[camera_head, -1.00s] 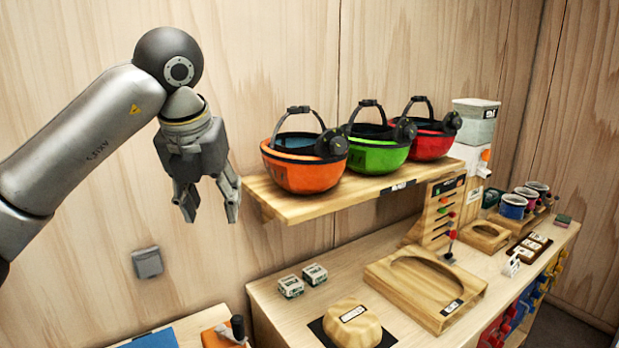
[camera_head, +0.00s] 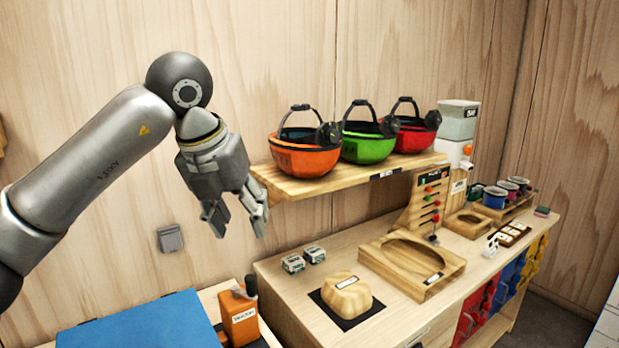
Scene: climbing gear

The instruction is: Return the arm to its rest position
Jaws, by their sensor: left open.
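My left gripper (camera_head: 236,218) is open and empty, its fingers pointing down in front of the wooden wall. My left arm (camera_head: 95,170) comes in from the left and bends down at a dark round joint. The gripper is just left of the wooden shelf (camera_head: 350,184) and appears apart from it. On the shelf stand an orange helmet (camera_head: 303,160), a green helmet (camera_head: 366,148) and a red helmet (camera_head: 414,140), upside down. My right gripper is out of view.
Below is a bench (camera_head: 300,305) with a wooden tray (camera_head: 408,262), a rounded wooden block (camera_head: 347,292) and small boxes (camera_head: 293,264). An orange container (camera_head: 240,320) and blue mat (camera_head: 140,325) are lower left. A wall plate (camera_head: 170,239) is behind.

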